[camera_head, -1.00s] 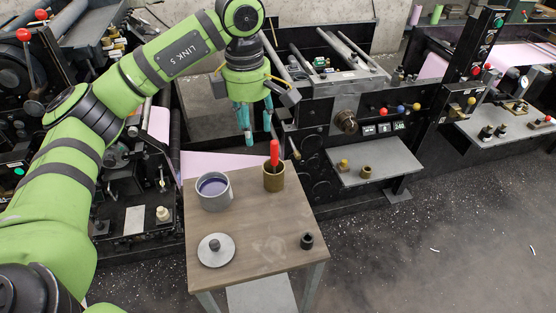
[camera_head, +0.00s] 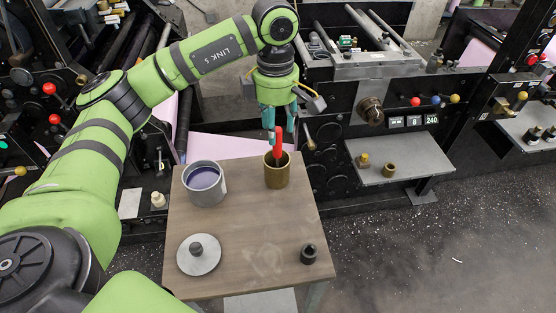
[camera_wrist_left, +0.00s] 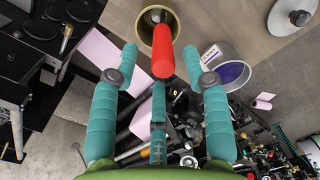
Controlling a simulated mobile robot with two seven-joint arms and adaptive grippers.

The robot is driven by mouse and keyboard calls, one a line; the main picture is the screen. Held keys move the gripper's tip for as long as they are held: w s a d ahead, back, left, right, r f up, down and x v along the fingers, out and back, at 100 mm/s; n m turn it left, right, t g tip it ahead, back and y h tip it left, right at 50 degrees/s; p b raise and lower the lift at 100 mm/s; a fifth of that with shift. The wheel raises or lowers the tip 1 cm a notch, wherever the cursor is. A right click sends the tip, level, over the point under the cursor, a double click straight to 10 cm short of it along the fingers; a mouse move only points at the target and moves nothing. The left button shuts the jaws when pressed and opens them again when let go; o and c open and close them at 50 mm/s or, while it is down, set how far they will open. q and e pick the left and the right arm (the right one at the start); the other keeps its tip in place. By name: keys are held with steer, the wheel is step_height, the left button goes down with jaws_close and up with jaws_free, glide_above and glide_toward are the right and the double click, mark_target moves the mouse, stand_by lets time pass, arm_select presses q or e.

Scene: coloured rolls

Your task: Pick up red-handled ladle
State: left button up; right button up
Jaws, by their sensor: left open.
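The red-handled ladle (camera_head: 278,143) stands in a brass-coloured cup (camera_head: 276,176) at the back of the small table, its red handle sticking up. Its lower part is hidden inside the cup. My left gripper (camera_head: 278,133) is above the cup with its teal fingers pointing down at the handle. In the left wrist view the red handle (camera_wrist_left: 163,52) lies between and beyond the open fingers (camera_wrist_left: 160,70), with a gap on both sides. The brass cup (camera_wrist_left: 158,15) shows behind the handle. My right gripper is not in view.
A grey pot (camera_head: 205,186) with dark blue liquid stands left of the cup. A round grey lid (camera_head: 199,254) and a small black cylinder (camera_head: 309,254) sit nearer on the wooden table (camera_head: 250,235). The table's middle is clear. Printing machinery stands behind.

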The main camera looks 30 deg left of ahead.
mark_target(277, 141)
arm_select(q)
steer(key=f+p, duration=0.2)
steer(key=f, duration=0.1)
steer(key=shift+s+d+f, duration=0.1)
steer(key=shift+s+d, duration=0.05)
steer(key=shift+s, duration=0.2)
steer(key=shift+f, duration=0.4)
steer(key=shift+w+f, duration=0.1)
steer(key=shift+f, duration=0.15)
jaws_close()
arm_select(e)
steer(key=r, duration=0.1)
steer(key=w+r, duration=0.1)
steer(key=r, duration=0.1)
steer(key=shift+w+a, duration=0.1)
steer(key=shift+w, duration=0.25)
